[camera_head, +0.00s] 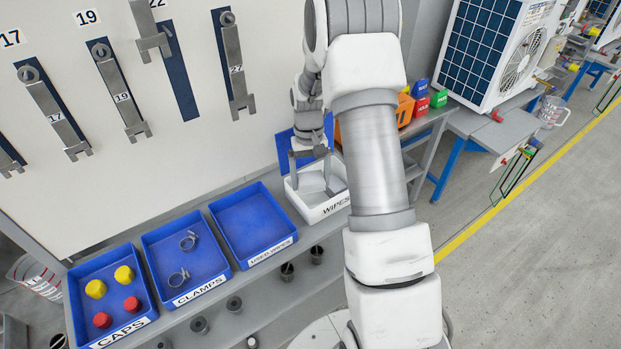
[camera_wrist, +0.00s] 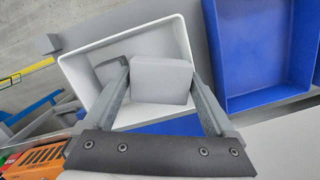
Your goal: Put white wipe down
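The white wipe (camera_wrist: 162,80) is a pale, soft-cornered block in the wrist view. It sits between the two fingers of my gripper (camera_wrist: 160,85), and its sides appear to meet both of them. The white tray labelled WIPES (camera_wrist: 83,68) lies behind the wipe in this view. In the head view my gripper (camera_head: 311,172) points down with its fingers in or just over the WIPES tray (camera_head: 323,211). The wipe is hard to make out there against the white tray. Whether it touches the tray floor cannot be told.
The blue USED WIPES tray (camera_head: 252,226) beside it is empty. Left of that are the blue CLAMPS tray (camera_head: 186,261) with two clamps and the CAPS tray (camera_head: 110,300) with red and yellow caps. A panel with hanging wrenches (camera_head: 120,95) stands behind. Orange bins (camera_head: 404,110) are right.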

